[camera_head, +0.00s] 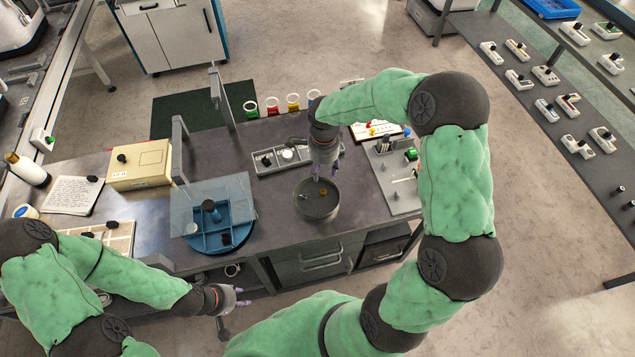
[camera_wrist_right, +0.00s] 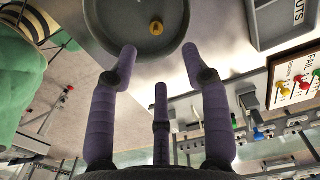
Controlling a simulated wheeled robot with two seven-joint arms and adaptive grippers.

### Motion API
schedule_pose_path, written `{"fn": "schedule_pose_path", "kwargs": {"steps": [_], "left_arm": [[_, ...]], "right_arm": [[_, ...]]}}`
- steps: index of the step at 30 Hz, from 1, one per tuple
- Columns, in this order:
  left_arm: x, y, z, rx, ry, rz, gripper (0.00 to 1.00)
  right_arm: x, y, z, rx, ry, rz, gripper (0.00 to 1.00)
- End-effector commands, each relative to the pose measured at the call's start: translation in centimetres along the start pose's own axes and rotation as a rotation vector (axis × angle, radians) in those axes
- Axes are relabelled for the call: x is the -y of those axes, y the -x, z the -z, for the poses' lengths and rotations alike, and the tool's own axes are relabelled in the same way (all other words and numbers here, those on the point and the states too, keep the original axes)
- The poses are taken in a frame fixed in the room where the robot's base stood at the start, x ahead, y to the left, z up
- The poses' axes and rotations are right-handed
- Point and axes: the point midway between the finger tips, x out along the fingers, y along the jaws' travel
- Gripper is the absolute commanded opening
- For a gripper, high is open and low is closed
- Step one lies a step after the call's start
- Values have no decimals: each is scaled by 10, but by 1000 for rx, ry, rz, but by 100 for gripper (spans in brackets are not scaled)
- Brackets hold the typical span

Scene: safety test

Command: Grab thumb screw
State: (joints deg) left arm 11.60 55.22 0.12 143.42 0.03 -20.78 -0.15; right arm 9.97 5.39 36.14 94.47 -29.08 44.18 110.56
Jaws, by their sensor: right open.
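A small brass-yellow thumb screw (camera_head: 322,192) lies inside a round grey bowl (camera_head: 304,210) on the dark bench. In the right wrist view the thumb screw (camera_wrist_right: 156,27) sits in the bowl (camera_wrist_right: 115,22) near the top edge, beyond my fingertips. My right gripper (camera_head: 319,177) points down over the back of the bowl. Its purple fingers are spread and empty in the wrist view (camera_wrist_right: 160,62), apart from the screw. My left gripper (camera_head: 241,297) is low in front of the bench, away from the bowl, with its fingers apart and nothing between them.
A blue round tray (camera_head: 240,236) with a clear panel stands left of the bowl. A grey parts tray (camera_head: 264,162) is behind it, and a grey board (camera_head: 400,203) with fittings is to the right. Bare bench lies in front of the bowl.

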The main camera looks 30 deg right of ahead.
Motion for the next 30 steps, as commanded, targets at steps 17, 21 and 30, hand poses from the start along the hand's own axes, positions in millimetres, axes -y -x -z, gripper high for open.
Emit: {"fn": "schedule_pose_path", "kwargs": {"steps": [17, 21, 30], "left_arm": [[6, -18, 0, 1, 0, 0, 40], [9, -25, 1, 1, 0, 0, 40], [13, -35, 1, 1, 0, 0, 40]], "right_arm": [[-1, -61, 0, 1, 1, -1, 48], [-4, -78, 0, 1, 1, -3, 48], [-5, -108, 0, 2, 1, 0, 48]]}}
